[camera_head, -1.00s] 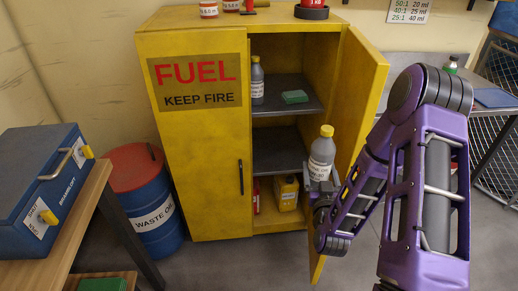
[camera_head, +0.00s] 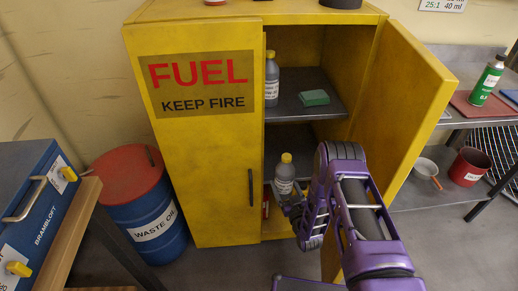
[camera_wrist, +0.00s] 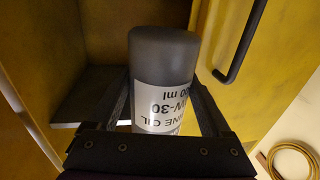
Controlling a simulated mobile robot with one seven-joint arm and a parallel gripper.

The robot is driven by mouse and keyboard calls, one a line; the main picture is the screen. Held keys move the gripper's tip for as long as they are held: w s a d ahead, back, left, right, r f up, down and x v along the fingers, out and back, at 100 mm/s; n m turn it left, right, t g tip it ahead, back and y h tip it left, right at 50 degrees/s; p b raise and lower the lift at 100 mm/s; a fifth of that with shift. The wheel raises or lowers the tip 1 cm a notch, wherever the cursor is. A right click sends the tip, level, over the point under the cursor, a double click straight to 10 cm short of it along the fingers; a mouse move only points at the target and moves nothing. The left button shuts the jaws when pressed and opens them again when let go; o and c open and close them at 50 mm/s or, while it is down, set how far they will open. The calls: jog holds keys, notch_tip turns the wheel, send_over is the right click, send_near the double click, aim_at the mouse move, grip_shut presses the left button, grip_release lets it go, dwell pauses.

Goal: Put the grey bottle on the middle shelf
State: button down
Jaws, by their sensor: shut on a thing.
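The grey bottle (camera_head: 285,172), with a yellow cap and white label, is upright in my gripper (camera_head: 292,196) in front of the open part of the cabinet. In the wrist view the bottle (camera_wrist: 163,62) sits between both fingers of my gripper (camera_wrist: 163,108), its label upside down. The middle shelf (camera_head: 292,140) is behind the bottle and partly hidden by it and my arm. I cannot tell whether the bottle is past the shelf's front edge.
The yellow cabinet (camera_head: 195,170) has its right door (camera_head: 410,95) swung open beside my arm. The upper shelf (camera_head: 325,103) holds another grey bottle (camera_head: 271,80) and a green block (camera_head: 314,97). The closed left door has a dark handle (camera_wrist: 240,42). A waste oil drum (camera_head: 143,215) stands left.

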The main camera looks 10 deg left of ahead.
jog(key=w+d+b+x, duration=0.1)
jog(key=b+x, duration=0.1)
jog(key=x, duration=0.8)
jog(key=w+d+b+x, duration=0.1)
jog(key=d+b+x, duration=0.1)
jog(key=x, duration=0.7)
notch_tip(320, 180, down, 7)
jog(key=shift+r+b, duration=0.15)
jog(key=shift+b, duration=0.85)
jog(key=shift+w+a+f, duration=0.15)
jog(key=shift+f, duration=0.1)
grip_release()
jog(key=shift+f, duration=0.2)
jog(key=shift+r, duration=0.1)
jog(key=shift+s+r, duration=0.15)
jog(key=shift+s, duration=0.15)
jog(key=p+v, duration=0.4)
jog(key=v, duration=0.7)
jog(key=shift+s+d, duration=0.15)
jog(key=shift+d, duration=0.1)
